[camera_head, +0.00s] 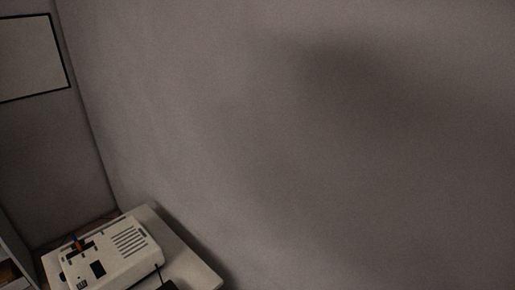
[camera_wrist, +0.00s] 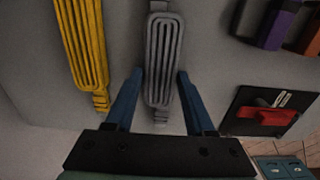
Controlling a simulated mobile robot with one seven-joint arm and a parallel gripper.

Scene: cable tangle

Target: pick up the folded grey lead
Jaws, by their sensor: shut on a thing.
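The folded grey lead (camera_wrist: 162,60) is in the wrist view, a long bundle of parallel grey loops with a band near each end. It runs up the picture between the two blue fingers of my gripper (camera_wrist: 159,74). My gripper is shut on the lead, with one finger on each side of it. Whether the lead is clear of the pale surface (camera_wrist: 215,60) behind it I cannot tell. Neither the lead nor my gripper shows in the head view.
A folded yellow lead (camera_wrist: 83,45) lies to the left. The head view shows a beige device (camera_head: 115,255) on a pale table (camera_head: 196,268) by the wall.

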